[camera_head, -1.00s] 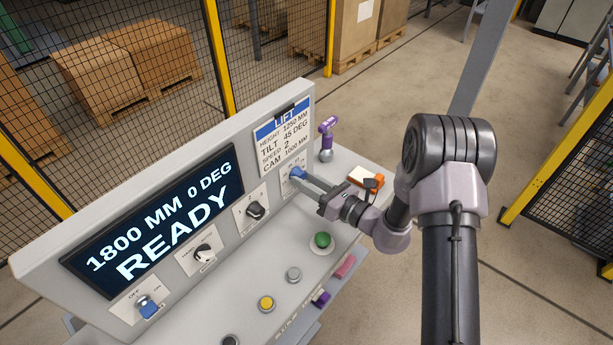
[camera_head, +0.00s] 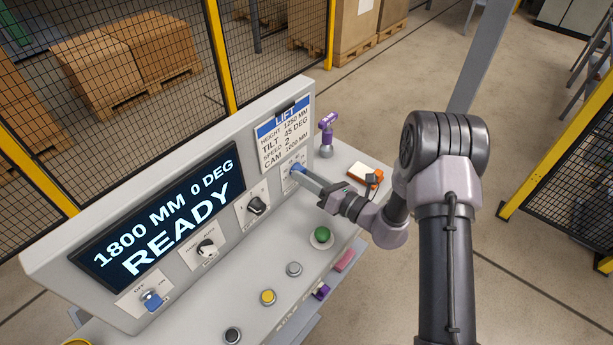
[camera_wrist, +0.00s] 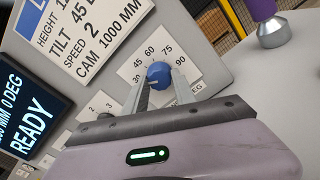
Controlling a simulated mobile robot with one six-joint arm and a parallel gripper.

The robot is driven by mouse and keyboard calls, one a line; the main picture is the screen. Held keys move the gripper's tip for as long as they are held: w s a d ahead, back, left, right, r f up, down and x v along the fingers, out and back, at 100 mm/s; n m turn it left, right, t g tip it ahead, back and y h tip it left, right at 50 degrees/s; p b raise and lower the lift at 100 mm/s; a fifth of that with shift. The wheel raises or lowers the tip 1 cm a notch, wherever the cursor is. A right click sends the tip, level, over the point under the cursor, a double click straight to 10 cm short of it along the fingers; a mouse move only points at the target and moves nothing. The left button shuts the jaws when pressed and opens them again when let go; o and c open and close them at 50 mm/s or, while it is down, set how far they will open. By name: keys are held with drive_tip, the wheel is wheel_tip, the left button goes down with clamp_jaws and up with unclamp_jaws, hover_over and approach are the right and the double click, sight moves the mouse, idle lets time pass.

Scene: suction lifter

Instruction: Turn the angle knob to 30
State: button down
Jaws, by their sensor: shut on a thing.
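The angle knob is a small blue knob (camera_wrist: 158,74) on a white dial plate (camera_wrist: 190,62) marked 30, 45, 60, 75 and 90. It also shows in the head view (camera_head: 294,168) at the right end of the console's upright panel. My gripper (camera_wrist: 158,84) is shut on the knob, one finger on each side of it. A pale mark on the knob faces roughly the 30 side, but its exact setting is hard to read. The display (camera_head: 160,222) reads 1800 MM 0 DEG, READY.
A LIFT card (camera_head: 284,135) lists tilt 45 DEG. Black knobs (camera_head: 257,206) and a blue switch (camera_head: 151,299) sit left along the panel. Buttons, including a green one (camera_head: 322,235), lie on the desk below my arm. A purple tool (camera_head: 327,130) stands behind.

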drive_tip(key=c, duration=1)
unclamp_jaws()
drive_tip(key=p+v, duration=0.1)
drive_tip(key=v, duration=1.6)
drive_tip(key=shift+s+d, duration=0.15)
drive_tip(key=shift+s, duration=0.05)
